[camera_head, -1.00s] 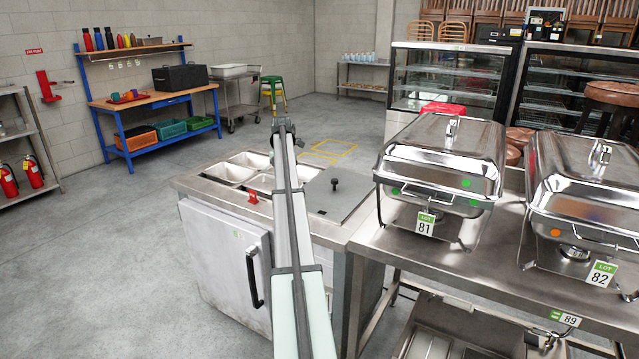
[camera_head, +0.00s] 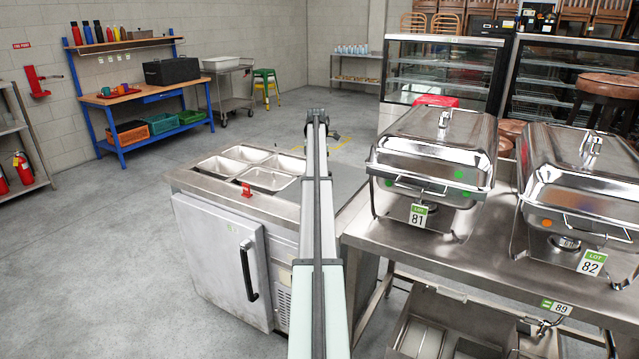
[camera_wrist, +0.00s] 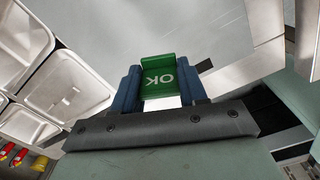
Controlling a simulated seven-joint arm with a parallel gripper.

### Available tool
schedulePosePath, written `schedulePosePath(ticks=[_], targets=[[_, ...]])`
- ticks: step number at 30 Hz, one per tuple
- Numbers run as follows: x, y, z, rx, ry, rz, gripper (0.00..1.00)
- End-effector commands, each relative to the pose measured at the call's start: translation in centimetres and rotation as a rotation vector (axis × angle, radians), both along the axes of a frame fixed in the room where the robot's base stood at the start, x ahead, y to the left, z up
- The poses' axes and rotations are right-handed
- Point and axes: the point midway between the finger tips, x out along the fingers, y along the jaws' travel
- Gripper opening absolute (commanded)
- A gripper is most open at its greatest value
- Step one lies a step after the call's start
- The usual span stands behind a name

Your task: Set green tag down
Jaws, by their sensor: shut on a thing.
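The green tag (camera_wrist: 160,78), with white "OK" lettering that reads upside down, is between the blue fingertips of my gripper (camera_wrist: 160,84) in the wrist view. My gripper is shut on it. A pale grey flat surface (camera_wrist: 120,25) lies beyond the tag; I cannot tell whether the tag touches it. The tag cannot be made out there.
Open steel pans (camera_head: 222,167) fill the counter's left part; they also show in the wrist view (camera_wrist: 72,87). Right of my arm, a steel table (camera_head: 385,238) bears chafing dishes, lot 81 (camera_head: 433,150) and lot 82 (camera_head: 580,180).

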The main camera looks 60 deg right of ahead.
Motion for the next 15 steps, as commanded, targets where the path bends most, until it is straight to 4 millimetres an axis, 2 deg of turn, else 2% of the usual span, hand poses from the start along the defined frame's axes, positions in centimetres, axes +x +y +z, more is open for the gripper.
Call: schedulePosePath(ticks=[3,6,15], targets=[[0.0,0.1,-2.2,0.003,0.001,0.001,0.12],[0.0,0.1,-3.5,0.001,0.001,0.001,0.12],[0.0,0.1,-6.1,0.001,0.001,0.001,0.12]])
